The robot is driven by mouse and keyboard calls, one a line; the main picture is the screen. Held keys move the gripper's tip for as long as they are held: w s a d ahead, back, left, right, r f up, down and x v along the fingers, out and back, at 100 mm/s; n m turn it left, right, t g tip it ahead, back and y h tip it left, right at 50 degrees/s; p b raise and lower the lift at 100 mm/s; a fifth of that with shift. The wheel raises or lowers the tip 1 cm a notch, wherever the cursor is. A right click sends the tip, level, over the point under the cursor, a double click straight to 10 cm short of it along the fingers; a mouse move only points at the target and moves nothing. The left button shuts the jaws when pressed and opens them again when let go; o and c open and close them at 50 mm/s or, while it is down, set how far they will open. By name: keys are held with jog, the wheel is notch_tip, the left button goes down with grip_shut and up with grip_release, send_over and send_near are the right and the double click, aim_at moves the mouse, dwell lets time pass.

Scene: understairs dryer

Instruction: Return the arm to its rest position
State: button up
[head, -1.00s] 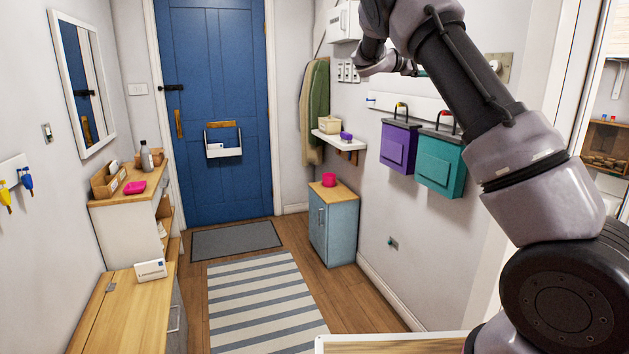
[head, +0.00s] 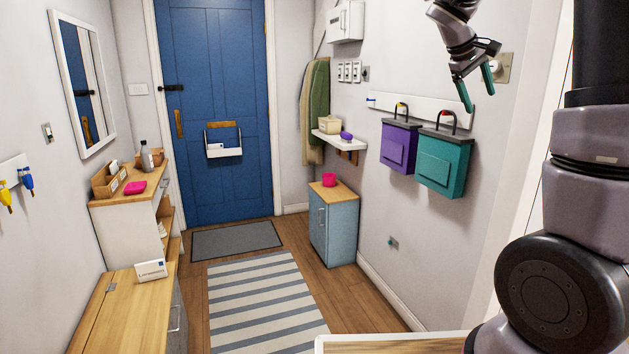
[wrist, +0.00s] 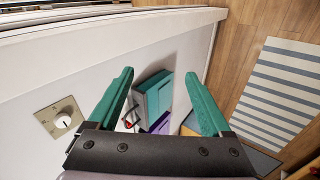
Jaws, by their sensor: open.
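My gripper (head: 478,90) is at the top right of the head view, above the teal box (head: 441,163) on the right wall. Its two teal fingers point down and are spread apart with nothing between them. In the wrist view the open fingers (wrist: 163,95) frame the teal box (wrist: 157,92) and part of the purple box (wrist: 160,124), which lie beyond the fingertips. My upper arm stands upright at the right edge of the head view, and part of the arm is cut off by the top of the picture.
A purple box (head: 398,147) hangs beside the teal one. A dial plate (wrist: 59,119) is on the wall near my gripper. A blue cabinet (head: 334,228) with a pink cup (head: 329,180) stands below a small shelf (head: 338,140). The striped rug (head: 262,300) and floor are clear.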

jog(key=s+a+m+t+y, duration=0.1)
jog(key=s+a+m+y, duration=0.1)
jog(key=s+a, duration=0.3)
jog(key=s+a+f+m+t+y, duration=0.1)
jog(key=s+a+m+y, duration=0.2)
jog(key=s, duration=0.9)
jog(key=s+a+f+m+t+y, duration=0.1)
jog(key=s+a+m+t+y, duration=0.1)
jog(key=s+a, duration=0.7)
jog(key=shift+a+y, duration=0.15)
jog(key=shift+y, duration=0.75)
